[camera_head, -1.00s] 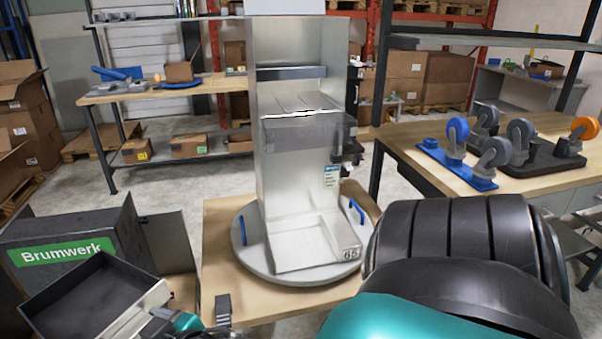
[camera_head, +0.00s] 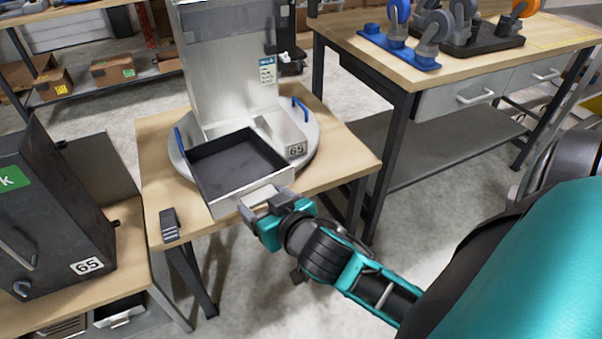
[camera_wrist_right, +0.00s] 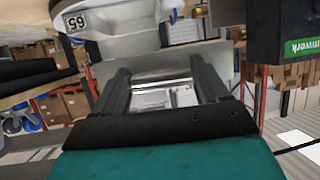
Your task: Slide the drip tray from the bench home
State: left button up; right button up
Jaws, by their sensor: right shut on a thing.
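The drip tray (camera_head: 283,178) is a shallow metal box with a dark inside. It is over the left and front part of the dispenser's base (camera_head: 287,133), its front end sticking out past the turntable. I cannot tell whether it rests on the base or hangs just above it. The silver dispenser (camera_head: 225,70) stands upright on a round turntable (camera_head: 312,140) with blue handles. My right gripper (camera_head: 262,210) is shut on the tray's front handle; its fingers also show in the right wrist view (camera_wrist_right: 163,88). My left gripper is out of view.
A small black block (camera_head: 170,225) lies on the bench (camera_head: 155,165) at the left front corner. A dark cabinet (camera_head: 50,215) labelled 65 stands to the left. A table with casters (camera_head: 430,50) is at the right. Bare bench lies right of the turntable.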

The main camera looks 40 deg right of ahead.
jog(key=d+f+m+h+b, duration=0.1)
jog(key=d+f+b, duration=0.2)
jog(key=f, duration=0.3)
jog(key=d+f+m+h+b, duration=0.1)
jog(key=d+f+b, duration=0.1)
jog(key=f+b, duration=0.3)
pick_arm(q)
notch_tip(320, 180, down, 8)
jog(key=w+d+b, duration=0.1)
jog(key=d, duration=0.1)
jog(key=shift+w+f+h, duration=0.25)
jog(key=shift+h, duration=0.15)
pick_arm(e)
jog(key=w+d+r+x, duration=0.1)
jog(key=r+x, duration=0.2)
jog(key=x, duration=1.3)
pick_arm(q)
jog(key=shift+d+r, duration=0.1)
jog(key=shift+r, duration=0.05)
pick_arm(e)
jog(key=shift+s+d+f, duration=0.1)
jog(key=shift+f, duration=0.1)
